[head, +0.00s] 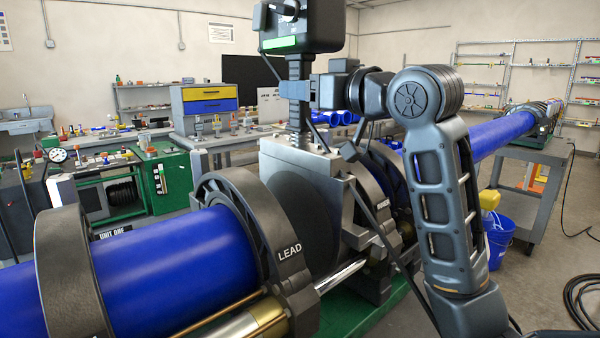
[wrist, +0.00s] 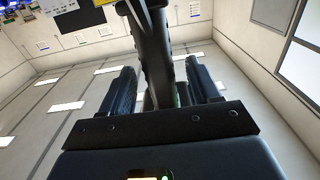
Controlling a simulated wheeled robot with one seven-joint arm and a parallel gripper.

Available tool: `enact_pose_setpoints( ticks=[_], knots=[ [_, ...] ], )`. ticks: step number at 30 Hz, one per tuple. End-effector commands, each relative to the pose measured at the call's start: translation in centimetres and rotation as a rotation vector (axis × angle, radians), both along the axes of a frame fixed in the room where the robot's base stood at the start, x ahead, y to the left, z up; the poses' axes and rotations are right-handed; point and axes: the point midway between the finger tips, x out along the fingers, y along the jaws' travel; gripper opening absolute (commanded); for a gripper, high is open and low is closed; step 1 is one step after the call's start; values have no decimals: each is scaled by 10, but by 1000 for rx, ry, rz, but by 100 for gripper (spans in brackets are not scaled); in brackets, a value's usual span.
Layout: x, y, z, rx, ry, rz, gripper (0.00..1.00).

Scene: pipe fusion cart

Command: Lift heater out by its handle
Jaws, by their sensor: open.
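The heater is a grey plate (head: 300,185) upright between the LEAD clamp ring (head: 262,225) and a second clamp ring (head: 375,185). Its ribbed dark handle (head: 298,92) rises from the plate to a black box (head: 300,30) with a lit green display. My gripper (head: 308,91) is at the handle, below the box, reaching in from the right. In the wrist view, the handle (wrist: 153,45) stands between my two dark fingers, one on each side. The fingers look apart from it, with gaps showing. The plate's lower part is hidden by the clamps.
A blue pipe (head: 150,265) runs through the left clamps, and another blue pipe (head: 495,135) extends right towards a grey cart (head: 530,185). A blue bucket (head: 498,240) stands on the floor. Benches and a drawer cabinet (head: 205,105) stand behind. Space above the box is open.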

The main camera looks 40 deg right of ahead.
Motion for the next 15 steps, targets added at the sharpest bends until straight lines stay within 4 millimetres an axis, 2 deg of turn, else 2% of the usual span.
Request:
enact_pose_setpoints(
  ticks=[8, 15],
  knots=[
    [3, 0, 0, 0, 0, 0, 62],
    [3, 0, 0, 0, 0, 0, 39]
  ],
)
